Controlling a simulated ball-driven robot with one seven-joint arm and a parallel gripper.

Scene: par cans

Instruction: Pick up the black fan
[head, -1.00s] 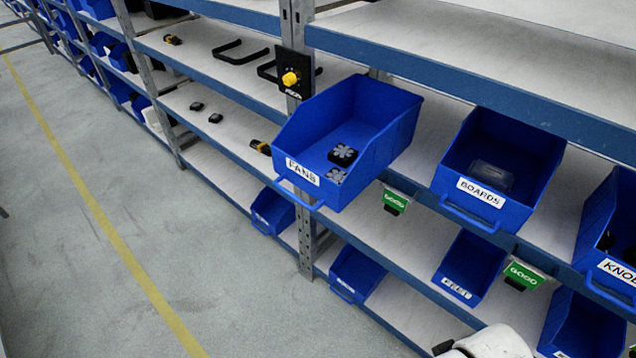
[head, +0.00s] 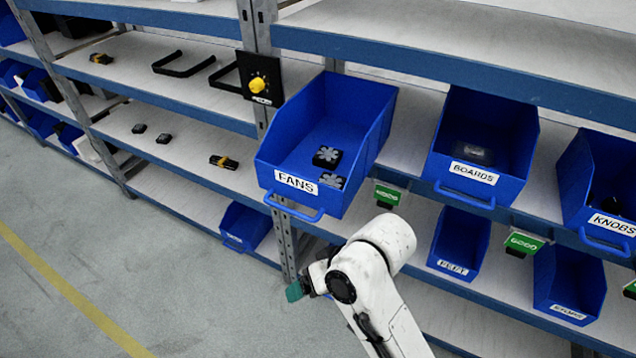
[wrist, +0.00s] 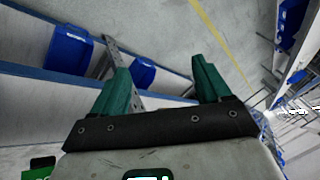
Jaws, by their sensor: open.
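A black fan (head: 326,157) with a grey rotor lies in the blue bin labelled FANS (head: 290,132). A second fan (head: 331,181) lies nearer the bin's front, partly hidden by the front wall. My gripper (head: 295,291) is in front of the shelf, below and apart from the FANS bin. In the wrist view its two green fingers (wrist: 160,85) are spread apart with nothing between them. No fan shows in the wrist view.
Bins labelled BOARDS (head: 490,125) and KNOBS (head: 590,190) stand to the right on the same shelf. A metal post (head: 284,240) with a black box and yellow knob (head: 258,85) is beside the FANS bin. The floor (head: 90,230) at left is clear.

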